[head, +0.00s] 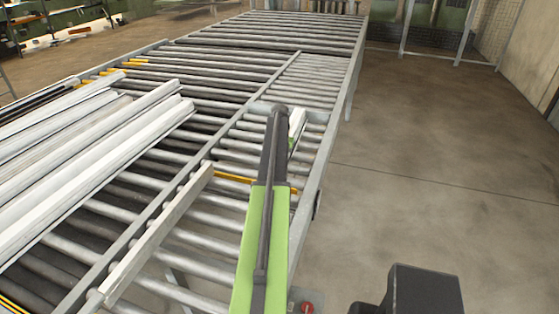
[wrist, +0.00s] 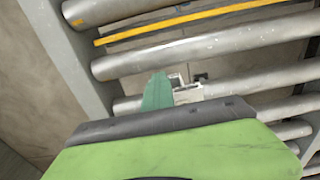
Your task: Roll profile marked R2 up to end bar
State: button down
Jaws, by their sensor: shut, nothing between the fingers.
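My gripper (wrist: 157,92) is shut and empty, its green fingertip low over the rollers in the wrist view. A pale profile with a slotted end (wrist: 188,91) is just right of the fingertip; I cannot tell whether they touch. In the head view a pale piece (head: 297,121) shows beside the end of my arm, which hides much of that spot. A long pale bar (head: 160,235) lies along the left side of the right-hand roller lane. No R2 mark is readable, and I cannot make out which part is the end bar.
Several long white profiles (head: 95,150) lie on the left lane. A yellow strip (head: 233,178) crosses between rollers, also in the wrist view (wrist: 190,18). The conveyor's side rail (head: 312,205) runs along the right. Far rollers (head: 310,80) are bare, and the floor right is open.

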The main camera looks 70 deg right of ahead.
jog(key=a, duration=0.4)
jog(key=shift+s, duration=0.1)
notch_tip(320, 180, up, 10)
jog(key=p, duration=1)
jog(key=shift+s+d, duration=0.15)
jog(key=shift+s, duration=0.05)
